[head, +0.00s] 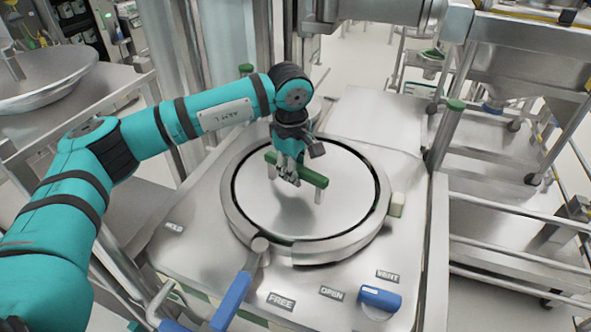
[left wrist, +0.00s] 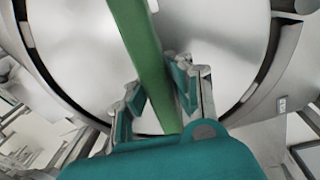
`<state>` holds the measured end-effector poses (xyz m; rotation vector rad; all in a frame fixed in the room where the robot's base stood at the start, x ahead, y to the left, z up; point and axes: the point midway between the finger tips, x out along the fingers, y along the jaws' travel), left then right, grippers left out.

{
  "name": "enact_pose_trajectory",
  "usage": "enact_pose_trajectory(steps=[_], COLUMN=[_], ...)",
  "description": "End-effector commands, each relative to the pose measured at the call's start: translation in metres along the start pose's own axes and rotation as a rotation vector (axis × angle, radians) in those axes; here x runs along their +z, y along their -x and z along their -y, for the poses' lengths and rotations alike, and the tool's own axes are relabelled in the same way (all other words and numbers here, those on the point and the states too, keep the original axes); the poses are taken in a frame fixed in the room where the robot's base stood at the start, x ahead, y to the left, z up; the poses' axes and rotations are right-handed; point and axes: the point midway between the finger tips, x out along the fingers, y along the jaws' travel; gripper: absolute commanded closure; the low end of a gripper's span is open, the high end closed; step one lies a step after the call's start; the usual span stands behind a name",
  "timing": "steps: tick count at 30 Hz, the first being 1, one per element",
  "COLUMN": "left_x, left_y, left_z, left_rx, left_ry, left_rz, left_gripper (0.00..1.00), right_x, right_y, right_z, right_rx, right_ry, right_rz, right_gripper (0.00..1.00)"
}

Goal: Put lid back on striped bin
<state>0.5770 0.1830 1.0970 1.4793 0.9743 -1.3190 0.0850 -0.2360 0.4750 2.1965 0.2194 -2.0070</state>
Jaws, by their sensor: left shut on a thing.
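The round steel lid (head: 345,190) lies level within the ring (head: 236,212) of a steel station. I cannot tell whether it rests there or is slightly raised. Its green bar handle (head: 316,179) stands on short posts across the top. My left gripper (head: 287,172) reaches down from above and is shut on the handle, left of its middle. In the left wrist view, the fingers (left wrist: 158,98) flank the green bar (left wrist: 141,45), with the lid's shiny face (left wrist: 75,60) behind. No striped bin shows in either view. My right gripper is not in view.
A lever with a blue grip (head: 231,303) joins the ring at the front. Labels FREE, OPEN and VENT sit along the front, beside a blue knob (head: 379,300). A green-capped post (head: 447,130) stands at the right. A steel basin (head: 45,80) is at the far left.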

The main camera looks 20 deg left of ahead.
Motion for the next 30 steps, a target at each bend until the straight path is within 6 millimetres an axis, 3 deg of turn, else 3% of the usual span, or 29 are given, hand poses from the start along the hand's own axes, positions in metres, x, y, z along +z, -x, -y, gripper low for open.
enact_pose_trajectory(steps=[11,12,17,25,30], left_x=[0.0,0.0,0.0,0.0,0.0], left_y=[0.003,0.003,0.002,-0.003,0.013], left_z=[-0.002,-0.002,-0.001,0.002,0.0], left_rx=[0.007,0.007,0.005,-0.006,0.0], left_ry=[0.002,0.002,0.001,0.0,0.001], left_rz=[0.0,0.0,0.0,-0.001,-0.001], left_gripper=[1.0,0.77,0.56,0.55,0.55], right_x=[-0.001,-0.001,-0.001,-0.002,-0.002], right_y=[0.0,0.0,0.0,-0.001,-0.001], right_z=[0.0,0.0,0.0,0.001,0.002], right_rx=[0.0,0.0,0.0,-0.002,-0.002], right_ry=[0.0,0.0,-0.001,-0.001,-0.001], right_rz=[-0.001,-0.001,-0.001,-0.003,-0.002], right_gripper=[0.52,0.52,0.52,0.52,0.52])
